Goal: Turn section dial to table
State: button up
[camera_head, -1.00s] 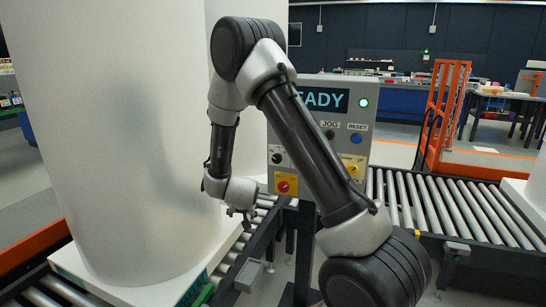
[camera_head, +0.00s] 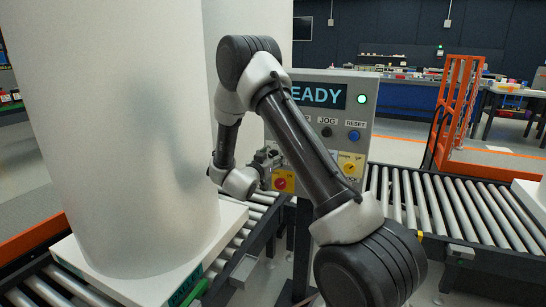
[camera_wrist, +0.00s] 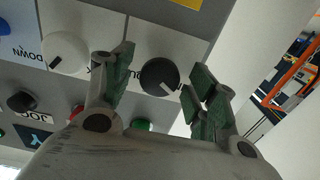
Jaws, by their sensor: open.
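The grey control panel (camera_head: 322,112) stands behind my arm in the head view, with part of its face hidden by the arm. In the wrist view, a black dial (camera_wrist: 160,76) with a white pointer line sits on the panel between my gripper's fingers. Its label is hidden or unreadable, so I cannot confirm it is the section dial. My gripper (camera_wrist: 161,78) is open, one green-padded finger on each side of the dial with gaps visible. In the head view, my gripper (camera_head: 268,157) is at the panel's left edge. A white dial (camera_wrist: 65,52) sits left of the fingers.
A green button (camera_wrist: 141,125) is close below the black dial. The panel also carries a blue reset button (camera_head: 354,136), a yellow switch plate (camera_head: 350,166) and a red knob (camera_head: 281,184). Roller conveyors (camera_head: 450,210) run around.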

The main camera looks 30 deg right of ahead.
jog(key=shift+w+d, duration=0.25)
jog(key=shift+d, duration=0.15)
jog(key=c, duration=1)
jog(key=shift+c, duration=0.2)
jog(key=shift+m, duration=0.3)
jog(key=m, duration=1.1)
